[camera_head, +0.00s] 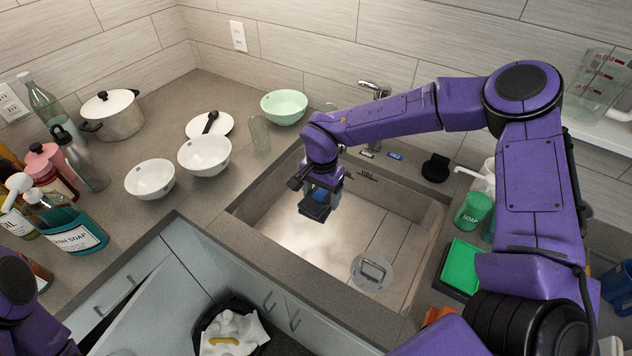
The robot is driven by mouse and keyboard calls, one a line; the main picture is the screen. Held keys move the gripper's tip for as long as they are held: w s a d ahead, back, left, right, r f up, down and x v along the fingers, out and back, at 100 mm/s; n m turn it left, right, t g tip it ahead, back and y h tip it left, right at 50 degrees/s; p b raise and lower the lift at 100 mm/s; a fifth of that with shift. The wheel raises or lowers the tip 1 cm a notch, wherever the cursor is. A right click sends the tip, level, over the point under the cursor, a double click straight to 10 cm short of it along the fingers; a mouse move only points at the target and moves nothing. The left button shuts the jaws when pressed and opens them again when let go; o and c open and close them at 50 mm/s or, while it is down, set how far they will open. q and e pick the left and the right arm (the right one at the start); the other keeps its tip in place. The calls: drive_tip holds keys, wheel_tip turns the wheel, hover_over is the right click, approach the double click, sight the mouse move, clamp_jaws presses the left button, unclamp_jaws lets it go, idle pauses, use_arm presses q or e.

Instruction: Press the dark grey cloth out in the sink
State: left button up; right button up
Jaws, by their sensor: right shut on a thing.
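My right gripper (316,200) hangs over the left part of the sink (290,232), pointing down. It is shut on a small dark bundle, which looks like the dark grey cloth (313,211); little of it shows, and the jaws and wrist cover the rest. The bundle is above the sink floor; I cannot tell how far. The sink is pale inside, with a round metal drain cover (371,271) at its front right. My left gripper is out of view; only part of my left arm shows at the bottom left.
A faucet (374,90) stands behind the sink. White bowls (150,179), a green bowl (284,107) and a pot (112,115) are on the left counter. A green sponge (461,266) and soap (472,212) are at right. An open cabinet with a bin (262,335) is below.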

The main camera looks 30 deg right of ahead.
drive_tip(key=shift+s+f, duration=0.15)
drive_tip(key=shift+f, duration=0.35)
wheel_tip(320, 180, down, 4)
drive_tip(key=shift+s+r+b, duration=0.1)
drive_tip(key=shift+r+b, duration=0.05)
drive_tip(key=shift+b, duration=0.15)
drive_tip(key=b, duration=1.1)
hover_over(321, 250)
wheel_tip(321, 250, down, 11)
wheel_tip(321, 250, down, 7)
drive_tip(key=b, duration=0.3)
drive_tip(key=shift+a+b, duration=0.1)
drive_tip(key=shift+b, duration=0.3)
drive_tip(key=shift+f+b, duration=0.45)
drive_tip(key=shift+f, duration=0.4)
drive_tip(key=shift+f, duration=0.1)
drive_tip(key=shift+f+b, duration=0.3)
drive_tip(key=shift+f, duration=0.15)
drive_tip(key=shift+r, duration=0.15)
